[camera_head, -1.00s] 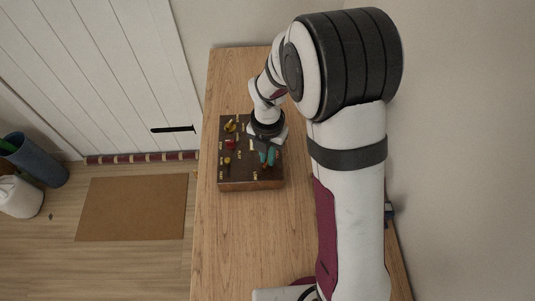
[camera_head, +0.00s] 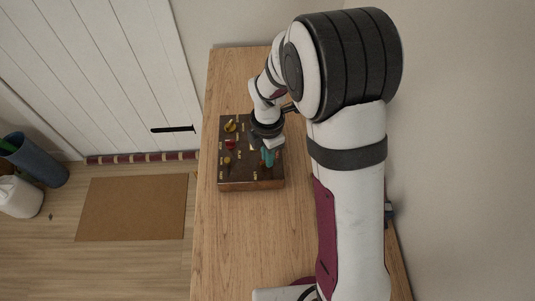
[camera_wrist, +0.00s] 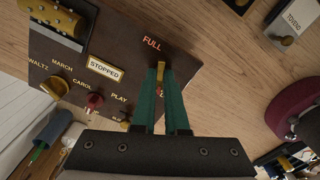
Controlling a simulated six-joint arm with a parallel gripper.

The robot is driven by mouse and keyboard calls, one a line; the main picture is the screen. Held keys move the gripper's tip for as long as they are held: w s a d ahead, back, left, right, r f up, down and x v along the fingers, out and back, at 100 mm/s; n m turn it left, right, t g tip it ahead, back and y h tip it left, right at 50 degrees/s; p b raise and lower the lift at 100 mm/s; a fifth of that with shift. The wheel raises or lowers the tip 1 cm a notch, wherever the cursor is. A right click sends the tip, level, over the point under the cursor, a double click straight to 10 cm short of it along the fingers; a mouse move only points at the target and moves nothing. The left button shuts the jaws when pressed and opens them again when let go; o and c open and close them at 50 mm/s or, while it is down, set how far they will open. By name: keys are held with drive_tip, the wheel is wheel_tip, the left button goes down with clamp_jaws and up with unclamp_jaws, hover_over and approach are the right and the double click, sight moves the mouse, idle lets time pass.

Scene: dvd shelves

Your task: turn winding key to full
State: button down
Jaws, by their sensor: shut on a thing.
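The dark brown music-box panel (camera_wrist: 120,40) fills the upper left of the wrist view, and the box (camera_head: 250,185) stands on the wooden table in the head view. My gripper (camera_wrist: 161,76) has its green fingers shut on the winding key (camera_wrist: 160,71), of which only a thin brass sliver shows between the tips. The key's lower part and its exact angle are hidden by the fingers. The label "FULL" (camera_wrist: 152,44) is just above the fingertips. A plate reading "STOPPED" (camera_wrist: 104,69) is to their left. In the head view the fingers reach down to the panel's right side.
A brass selector knob (camera_wrist: 55,88) by WALTZ, MARCH and CAROL and a red knob (camera_wrist: 95,101) by PLAY are left of my fingers. A gold part (camera_wrist: 52,14) sits at the panel's far corner. The table (camera_head: 245,235) in front of the box is clear.

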drive_tip(key=m, duration=0.4)
drive_tip(key=shift+m, duration=0.3)
drive_tip(key=m, duration=1.2)
drive_tip(key=shift+m, duration=0.3)
drive_tip(key=m, duration=0.4)
drive_tip(key=shift+m, duration=0.3)
drive_tip(key=m, duration=0.9)
drive_tip(key=shift+m, duration=1.9)
